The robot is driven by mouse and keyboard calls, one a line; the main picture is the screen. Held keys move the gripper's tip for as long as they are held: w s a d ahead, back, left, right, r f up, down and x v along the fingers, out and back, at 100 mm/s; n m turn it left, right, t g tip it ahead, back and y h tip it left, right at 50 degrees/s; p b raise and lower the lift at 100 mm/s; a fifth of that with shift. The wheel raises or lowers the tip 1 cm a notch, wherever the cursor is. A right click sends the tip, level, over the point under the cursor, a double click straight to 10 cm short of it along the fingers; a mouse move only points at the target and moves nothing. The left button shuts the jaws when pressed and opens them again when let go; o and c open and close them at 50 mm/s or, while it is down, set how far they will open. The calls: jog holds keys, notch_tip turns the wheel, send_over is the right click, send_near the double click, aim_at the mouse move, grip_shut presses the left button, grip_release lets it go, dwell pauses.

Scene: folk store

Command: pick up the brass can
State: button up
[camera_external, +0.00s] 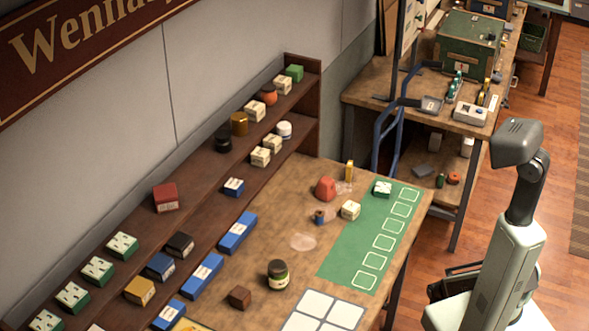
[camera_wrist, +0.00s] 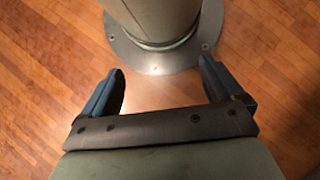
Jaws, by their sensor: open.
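The brass can (camera_external: 239,123) is a golden-brown cylinder standing upright on the upper shelf at the back of the bench, in the external view. A black jar (camera_external: 223,139) stands close to its left, and a cream box (camera_external: 255,111) close to its right. My gripper (camera_wrist: 161,78) shows in the wrist view with its two fingers wide apart and nothing between them. It points down toward the wooden floor and my own base, well away from the can. The can is not in the wrist view.
The bench top (camera_external: 270,215) holds a red object (camera_external: 325,188), a dark jar (camera_external: 278,275), a brown cube (camera_external: 239,297) and a green mat (camera_external: 345,255). The shelf unit (camera_external: 205,160) carries several boxes. A blue hand truck (camera_external: 388,130) stands beyond the bench.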

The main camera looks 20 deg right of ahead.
dwell(0.4)
jog(key=shift+c, duration=1.3)
jog(key=shift+w, duration=0.1)
